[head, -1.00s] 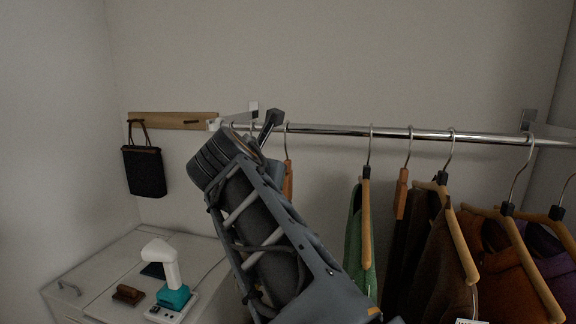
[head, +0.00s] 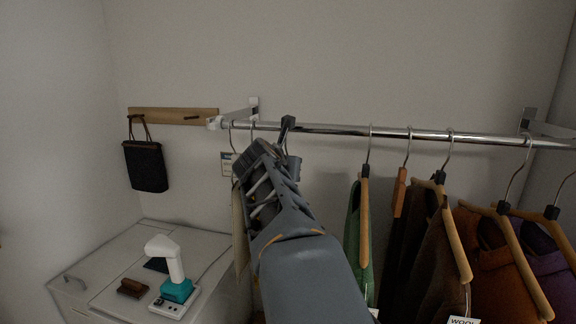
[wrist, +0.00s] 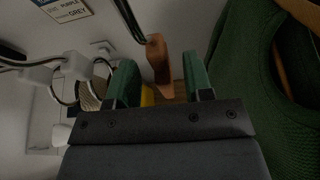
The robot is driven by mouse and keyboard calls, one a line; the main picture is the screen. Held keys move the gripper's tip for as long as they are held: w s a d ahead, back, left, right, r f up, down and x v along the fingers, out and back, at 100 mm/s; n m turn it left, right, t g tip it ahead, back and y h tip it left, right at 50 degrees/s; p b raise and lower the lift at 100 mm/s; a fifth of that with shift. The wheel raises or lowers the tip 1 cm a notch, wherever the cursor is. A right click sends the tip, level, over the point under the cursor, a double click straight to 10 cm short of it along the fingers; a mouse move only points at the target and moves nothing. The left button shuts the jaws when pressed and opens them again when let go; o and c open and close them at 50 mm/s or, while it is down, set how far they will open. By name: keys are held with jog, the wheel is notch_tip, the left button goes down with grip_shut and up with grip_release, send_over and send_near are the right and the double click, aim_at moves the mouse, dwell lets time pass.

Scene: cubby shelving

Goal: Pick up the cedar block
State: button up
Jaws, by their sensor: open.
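A reddish-brown cedar block (wrist: 158,62) hangs in the wrist view. It lies between the two green-padded fingers of my gripper (wrist: 161,84), with a visible space to the finger on its right. My gripper (head: 289,142) is open, just below the rail in the head view, where my arm hides the block between its fingers. Another reddish-brown hanging wooden piece (head: 400,190) shows farther right in the head view, between the green garment and the brown ones.
A chrome rail (head: 335,131) runs across the view. A green garment (head: 354,245) hangs close to my arm's right, with brown garments beyond. A low cabinet (head: 110,262) at left bears a white scanner (head: 165,255) and a brown brush-like object (head: 132,288). A black bag (head: 146,166) hangs on the wall.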

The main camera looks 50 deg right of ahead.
jog(key=shift+x, duration=1.45)
jog(key=shift+a, duration=0.1)
grip_shut()
